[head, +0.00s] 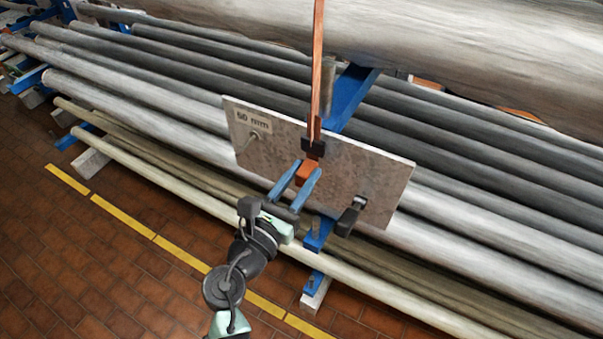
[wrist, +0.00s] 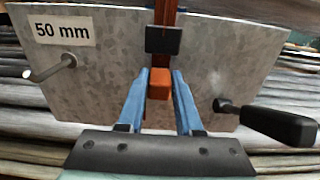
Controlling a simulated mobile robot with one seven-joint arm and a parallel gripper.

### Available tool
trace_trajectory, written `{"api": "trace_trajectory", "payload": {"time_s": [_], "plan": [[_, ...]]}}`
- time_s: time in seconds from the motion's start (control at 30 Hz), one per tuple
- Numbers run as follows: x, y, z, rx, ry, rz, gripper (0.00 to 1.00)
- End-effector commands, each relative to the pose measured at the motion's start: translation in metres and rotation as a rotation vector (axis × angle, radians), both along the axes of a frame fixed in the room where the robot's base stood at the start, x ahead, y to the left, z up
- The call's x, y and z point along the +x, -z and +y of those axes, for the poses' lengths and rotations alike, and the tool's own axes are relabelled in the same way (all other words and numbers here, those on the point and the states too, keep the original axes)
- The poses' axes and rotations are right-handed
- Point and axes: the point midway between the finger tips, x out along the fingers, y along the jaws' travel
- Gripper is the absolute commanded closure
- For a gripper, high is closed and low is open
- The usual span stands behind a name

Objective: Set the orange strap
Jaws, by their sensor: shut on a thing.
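The orange strap (head: 316,75) runs vertically down the front of a grey plate marked "50 mm" (head: 375,175). It passes through a black buckle or guide (head: 313,147), which also shows in the wrist view (wrist: 163,40). Below the guide is an orange block-like end (wrist: 159,84). My gripper (head: 304,176) has blue fingers, shut on this orange end in front of the plate. In the wrist view the fingers (wrist: 159,88) stand on either side of it. Whether the end touches the plate is hard to tell.
A black-handled lever (wrist: 275,124) sticks out at the plate's lower right, near my gripper. A metal pin (wrist: 50,68) sticks out at its upper left. Long grey pipes (head: 150,95) lie behind on blue supports. The tiled floor (head: 60,260) in front is clear.

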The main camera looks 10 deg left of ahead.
Motion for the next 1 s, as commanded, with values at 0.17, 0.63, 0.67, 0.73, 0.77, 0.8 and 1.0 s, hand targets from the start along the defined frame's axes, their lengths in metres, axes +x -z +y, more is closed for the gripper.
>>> {"api": "trace_trajectory", "payload": {"time_s": [0.17, 0.63, 0.67, 0.73, 0.77, 0.8, 1.0], "plan": [[0.000, 0.034, 0.000, -0.003, 0.000, 0.004, 1.00], [-0.001, 0.058, 0.000, -0.001, 0.000, 0.004, 1.00], [-0.001, 0.058, 0.000, -0.001, 0.000, 0.004, 1.00], [-0.001, 0.058, 0.000, -0.001, 0.000, 0.004, 0.53], [-0.001, 0.058, 0.000, -0.001, 0.000, 0.003, 0.48], [0.000, 0.057, 0.000, -0.001, 0.000, 0.003, 0.41], [0.000, 0.057, 0.000, 0.000, 0.000, 0.002, 0.35]]}}
